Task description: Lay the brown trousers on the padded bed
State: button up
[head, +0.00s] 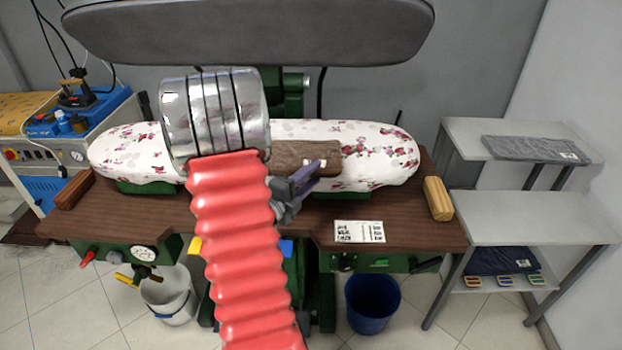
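The brown trousers (300,149), a folded bundle with a pale label, appear over the right half of the padded bed (375,160), a long cushion with a white floral cover. My arm hides the trousers' left end. I cannot tell whether they rest on the bed or are held just above it. My gripper (312,176) is at their front edge, close to the label. Its fingertips overlap the trousers in the picture, and whether they are open or closed on the cloth is unclear.
A dark padded press head (250,30) hangs above the bed. A wooden worktop (290,228) surrounds it, with a paper label (359,231) and a wooden block (438,198). Grey shelves (540,232) at the right hold folded dark garments (535,149). A blue bin (372,305) stands below.

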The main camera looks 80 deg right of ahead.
jog(key=shift+r, duration=0.1)
jog(key=v, duration=1.2)
dwell(0.4)
dwell(0.4)
